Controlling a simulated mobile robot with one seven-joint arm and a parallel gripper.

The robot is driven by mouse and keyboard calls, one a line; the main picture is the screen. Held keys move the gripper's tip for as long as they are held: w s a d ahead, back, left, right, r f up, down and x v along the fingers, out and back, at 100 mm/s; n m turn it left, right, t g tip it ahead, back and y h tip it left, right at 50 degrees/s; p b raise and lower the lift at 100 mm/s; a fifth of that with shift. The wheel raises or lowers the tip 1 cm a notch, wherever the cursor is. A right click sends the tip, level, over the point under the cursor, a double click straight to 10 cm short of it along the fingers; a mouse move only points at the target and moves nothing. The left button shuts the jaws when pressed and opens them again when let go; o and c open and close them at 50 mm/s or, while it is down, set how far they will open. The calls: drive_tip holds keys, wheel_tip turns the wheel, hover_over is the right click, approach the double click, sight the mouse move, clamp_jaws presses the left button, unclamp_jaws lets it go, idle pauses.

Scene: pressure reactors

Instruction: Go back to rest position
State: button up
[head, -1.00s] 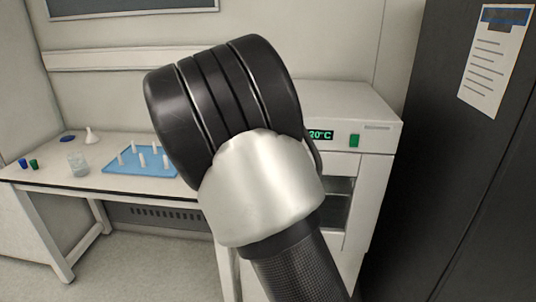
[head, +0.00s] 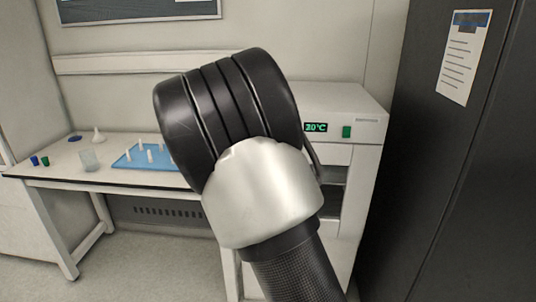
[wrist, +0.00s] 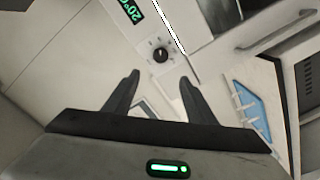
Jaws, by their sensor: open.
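My gripper (wrist: 158,88) shows in the wrist view with its two dark fingers apart and nothing between them. Beyond the fingers is the front of a white heating unit, with a black knob and a green temperature display. In the head view my arm fills the middle and hides the gripper. The white unit (head: 345,100) stands behind my arm, with a green display and a green switch on its front. I cannot tell the exact gap between the fingers and the unit.
A white bench (head: 60,172) at the left holds a blue tray (head: 128,160) with several white pegs, a clear beaker (head: 89,160), a white funnel (head: 98,136) and small blue and green caps. A tall dark cabinet (head: 450,170) stands at the right. Grey floor shows at lower left.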

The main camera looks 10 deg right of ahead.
idle(0.4)
drive_tip(key=s+a+r+m+g+y+p, duration=0.25)
drive_tip(key=s+r+g+p, duration=0.2)
drive_tip(key=s, duration=0.55)
drive_tip(key=s+a+r+m+g+y+p, duration=0.2)
drive_tip(key=s+r+g+y+p, duration=0.15)
drive_tip(key=s+r, duration=0.45)
drive_tip(key=s+m+g+p, duration=0.1)
drive_tip(key=s+g+p, duration=0.2)
drive_tip(key=s, duration=1.7)
drive_tip(key=shift+s+d+r+g, duration=0.2)
drive_tip(key=shift+s+d+g, duration=0.1)
drive_tip(key=shift+d, duration=0.1)
drive_tip(key=shift+d+m, duration=0.1)
drive_tip(key=shift+m, duration=0.15)
